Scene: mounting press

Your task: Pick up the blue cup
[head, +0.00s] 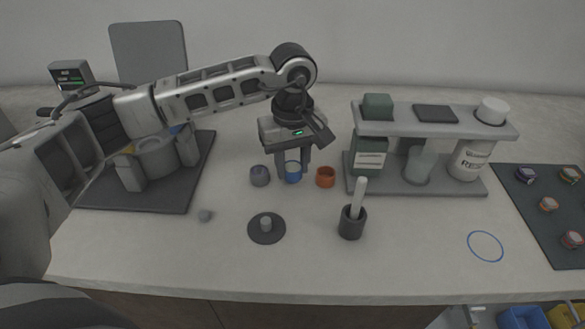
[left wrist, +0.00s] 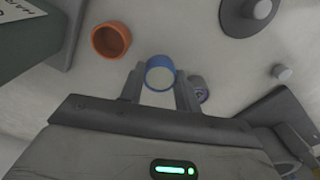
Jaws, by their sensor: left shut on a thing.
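The blue cup (head: 293,173) is in the middle of the bench in the head view, between a grey-purple cup (head: 260,176) and an orange cup (head: 326,177). My left gripper (head: 293,172) points down over it and is shut on it, with a finger on either side. In the left wrist view the blue cup (left wrist: 160,73) sits between the two fingertips (left wrist: 158,88). I cannot tell whether the cup touches the bench. My right gripper is in neither view.
A mortar with pestle (head: 351,222) and a dark round disc with a knob (head: 267,229) stand in front. A grey shelf with bottles (head: 440,125) is to the right. The press on its dark base (head: 150,195) is to the left. A blue ring (head: 485,246) marks clear bench.

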